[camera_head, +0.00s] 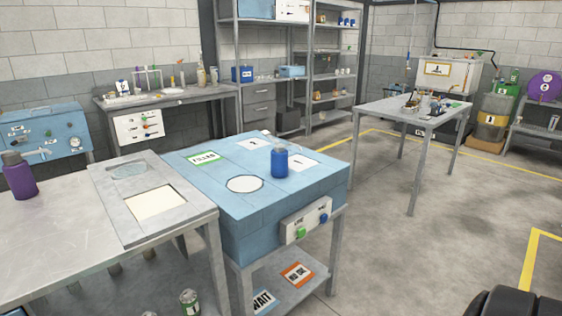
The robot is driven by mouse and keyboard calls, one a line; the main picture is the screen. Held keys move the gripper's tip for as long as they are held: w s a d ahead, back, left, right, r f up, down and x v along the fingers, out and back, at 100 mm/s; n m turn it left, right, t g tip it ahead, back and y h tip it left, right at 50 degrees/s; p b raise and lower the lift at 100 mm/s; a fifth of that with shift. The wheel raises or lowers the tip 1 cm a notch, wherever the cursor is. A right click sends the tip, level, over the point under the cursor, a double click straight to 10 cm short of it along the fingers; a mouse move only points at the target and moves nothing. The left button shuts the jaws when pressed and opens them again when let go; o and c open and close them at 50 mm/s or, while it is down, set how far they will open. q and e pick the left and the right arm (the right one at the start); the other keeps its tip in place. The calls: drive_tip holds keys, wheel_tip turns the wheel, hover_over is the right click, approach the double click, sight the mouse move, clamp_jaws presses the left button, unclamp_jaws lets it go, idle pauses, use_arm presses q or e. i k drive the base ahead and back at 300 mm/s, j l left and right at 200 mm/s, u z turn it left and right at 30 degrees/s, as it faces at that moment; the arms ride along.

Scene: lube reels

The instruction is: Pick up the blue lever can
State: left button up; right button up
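A small blue can (279,161) stands upright on top of the light-blue cabinet bench (215,187), near the middle of the view. It stands behind and to the right of a white round disc on that top and beside a white marked panel. I cannot make out a lever on it at this size. Neither of my grippers shows in the view, and nothing is touching the can.
A grey bench (60,230) at left bears a purple bottle (19,177) and adjoins the blue bench. A cluttered metal table (415,112) stands at right. Shelves line the back. Open floor (440,235) lies right of the blue bench. A dark rounded shape fills the lower right corner.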

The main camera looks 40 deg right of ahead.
sight(279, 156)
drive_tip(key=i+l, duration=0.1)
drive_tip(key=l, duration=0.5)
drive_tip(key=i+l, duration=0.1)
drive_tip(key=l, duration=0.5)
drive_tip(key=i+l, duration=0.1)
drive_tip(key=l, duration=0.5)
